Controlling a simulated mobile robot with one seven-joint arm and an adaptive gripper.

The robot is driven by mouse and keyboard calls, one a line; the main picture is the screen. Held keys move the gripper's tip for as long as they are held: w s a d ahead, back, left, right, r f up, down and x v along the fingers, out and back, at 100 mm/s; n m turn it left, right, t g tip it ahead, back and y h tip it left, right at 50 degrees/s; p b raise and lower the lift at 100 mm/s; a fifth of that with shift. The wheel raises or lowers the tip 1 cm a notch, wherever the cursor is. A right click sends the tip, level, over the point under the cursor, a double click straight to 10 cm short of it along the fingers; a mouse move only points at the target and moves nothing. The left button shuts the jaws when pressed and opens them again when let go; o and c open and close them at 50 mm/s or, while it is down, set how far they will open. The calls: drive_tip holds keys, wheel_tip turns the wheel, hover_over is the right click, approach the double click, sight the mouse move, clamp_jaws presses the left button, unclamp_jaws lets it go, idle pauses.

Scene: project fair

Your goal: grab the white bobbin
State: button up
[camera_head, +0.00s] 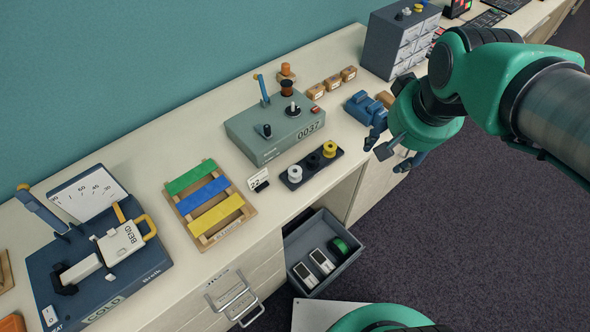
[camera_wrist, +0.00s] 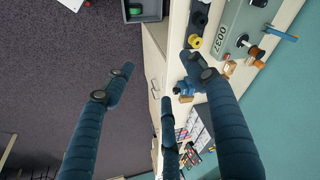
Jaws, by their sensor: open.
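The white bobbin (camera_head: 294,174) stands at the near left end of a black holder strip (camera_head: 303,178) on the bench. A black bobbin (camera_head: 313,161) and a yellow bobbin (camera_head: 329,149) share the strip. My gripper (camera_head: 386,155) is open and empty, to the right of the strip and apart from it. In the wrist view, my gripper's three spread fingers (camera_wrist: 160,78) have nothing between them. The yellow bobbin (camera_wrist: 193,41) and black bobbin (camera_wrist: 199,20) show near the top there; the white bobbin does not show.
A grey machine marked 0037 (camera_head: 262,135) stands behind the strip. A small card (camera_head: 259,179) stands just left of it. Blue blocks (camera_head: 364,108) lie near my gripper. An open drawer (camera_head: 340,262) juts out below the bench front. A wooden rack (camera_head: 208,202) is farther left.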

drive_tip(key=w+a+f+g+p, duration=0.1)
drive_tip(key=w+a+f+p, duration=0.1)
drive_tip(key=w+a, duration=0.35)
drive_tip(key=m+g+p, duration=0.1)
drive_tip(key=g+p, duration=0.2)
drive_tip(key=p, duration=0.4)
hover_over(295, 169)
wheel_tip(295, 169, down, 13)
drive_tip(key=shift+s+d+r, duration=0.1)
drive_tip(key=shift+s+d, duration=0.05)
drive_tip(key=shift+s, duration=0.1)
drive_tip(key=shift+f+b, duration=0.8)
drive_tip(key=shift+f, duration=3.5)
drive_tip(key=shift+f+b, duration=0.45)
drive_tip(key=shift+f, duration=2.15)
